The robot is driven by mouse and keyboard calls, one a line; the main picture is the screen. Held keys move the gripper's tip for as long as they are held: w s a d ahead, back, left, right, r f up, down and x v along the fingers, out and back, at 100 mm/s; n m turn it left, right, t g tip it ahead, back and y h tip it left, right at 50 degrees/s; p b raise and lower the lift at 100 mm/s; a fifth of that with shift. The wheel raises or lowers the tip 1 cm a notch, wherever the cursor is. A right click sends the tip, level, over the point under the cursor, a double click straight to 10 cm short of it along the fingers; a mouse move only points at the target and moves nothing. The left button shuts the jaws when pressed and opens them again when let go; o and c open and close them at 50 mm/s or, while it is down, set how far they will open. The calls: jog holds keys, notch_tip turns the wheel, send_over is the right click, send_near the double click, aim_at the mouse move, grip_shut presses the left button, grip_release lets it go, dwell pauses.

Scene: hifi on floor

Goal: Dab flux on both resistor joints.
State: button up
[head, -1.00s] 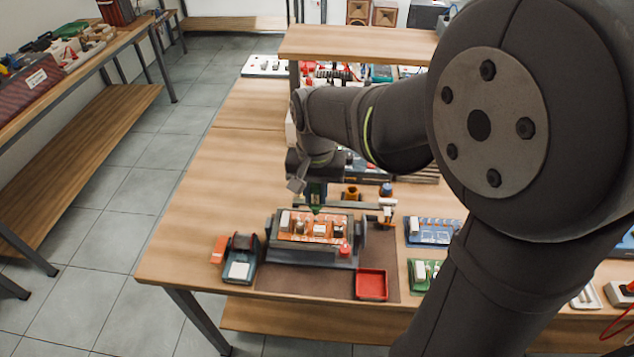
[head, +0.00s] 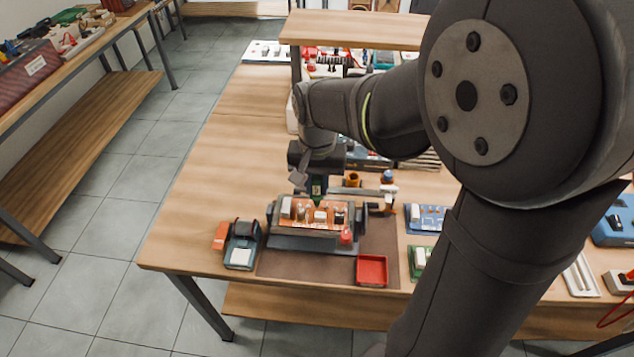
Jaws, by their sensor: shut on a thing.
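The orange-brown circuit board (head: 327,226) is held in a grey board holder (head: 300,244) on the brown mat, with several parts standing on it. The two resistor joints are too small to make out. No flux can be made out on the joints.
A red tray (head: 372,271) lies at the mat's front right. A dark stand with a pale pad (head: 240,257) is left of the holder. Blue (head: 428,217) and green (head: 420,258) boards lie to the right. A horizontal bar (head: 372,190) and an orange pot (head: 352,180) are behind.

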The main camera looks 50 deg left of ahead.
aim_at(317, 176)
jog(key=shift+f, duration=0.45)
dwell(0.4)
jog(key=shift+r, duration=0.1)
dwell(0.6)
jog(key=shift+r, duration=2.2)
jog(key=shift+f, duration=0.1)
jog(key=shift+w+d+f, duration=0.25)
jog(key=shift+f, duration=0.35)
jog(key=shift+w+d+f, duration=0.25)
jog(key=shift+d+f, duration=0.05)
jog(key=shift+f, duration=0.25)
jog(key=shift+w+d+f, duration=0.25)
jog(key=shift+f, duration=0.35)
jog(key=shift+f, duration=0.4)
jog(key=shift+r, duration=2.25)
